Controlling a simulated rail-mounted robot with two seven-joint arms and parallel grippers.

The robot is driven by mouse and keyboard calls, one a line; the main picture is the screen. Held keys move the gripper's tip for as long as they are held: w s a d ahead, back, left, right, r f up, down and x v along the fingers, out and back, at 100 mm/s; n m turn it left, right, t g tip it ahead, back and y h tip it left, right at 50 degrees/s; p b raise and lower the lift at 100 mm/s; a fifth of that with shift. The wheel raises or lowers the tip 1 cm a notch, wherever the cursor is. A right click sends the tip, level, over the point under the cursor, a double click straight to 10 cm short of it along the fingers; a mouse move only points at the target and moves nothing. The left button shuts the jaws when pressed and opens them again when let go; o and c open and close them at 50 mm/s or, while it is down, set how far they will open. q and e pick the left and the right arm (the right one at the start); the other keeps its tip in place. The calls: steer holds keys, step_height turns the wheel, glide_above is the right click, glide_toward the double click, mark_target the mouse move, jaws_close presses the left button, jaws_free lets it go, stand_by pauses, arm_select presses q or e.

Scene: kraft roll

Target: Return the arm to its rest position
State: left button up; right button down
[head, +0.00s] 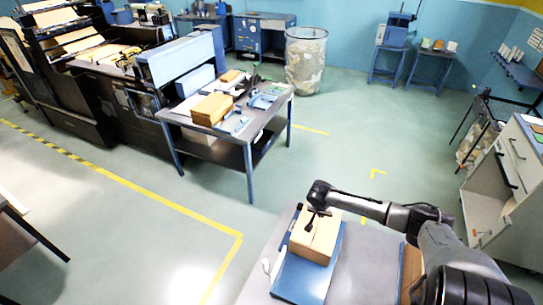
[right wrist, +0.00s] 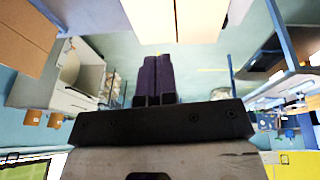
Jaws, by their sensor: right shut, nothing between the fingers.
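My right arm reaches in from the lower right of the head view. Its gripper (head: 310,224) is in front of or over a light brown kraft box (head: 318,245); I cannot tell whether it touches the box. In the right wrist view the two dark fingers (right wrist: 156,75) lie together, shut and empty. A pale brown surface, probably the box (right wrist: 175,20), shows beyond the fingertips at the top of that view. My left gripper is in neither view.
The box sits on a blue board (head: 294,282) on a grey table (head: 362,262). A workbench (head: 252,135) with a brown parcel (head: 212,109) stands farther back. A wire bin (head: 305,62) is behind it. A white cabinet (head: 508,185) stands at right. Open floor lies between.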

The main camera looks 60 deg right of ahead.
steer(key=w+a+r+n+t+h, duration=0.15)
steer(key=a+r+n, duration=0.25)
steer(key=a+n, duration=0.5)
steer(key=w+a+r+n+t+h, duration=0.1)
steer(key=w+a+r+n+t, duration=0.15)
steer(key=a+n, duration=0.6)
steer(key=s+a+r+y+p, duration=0.2)
steer(key=s+a, duration=0.4)
steer(key=a, duration=0.6)
steer(key=s+a+r+y+p, duration=0.2)
steer(key=s+a, duration=0.4)
steer(key=a, duration=0.6)
steer(key=shift+s+a+r+n+y+p, duration=0.15)
steer(key=shift+s+r+n+y+p, duration=0.25)
steer(key=shift+y, duration=0.65)
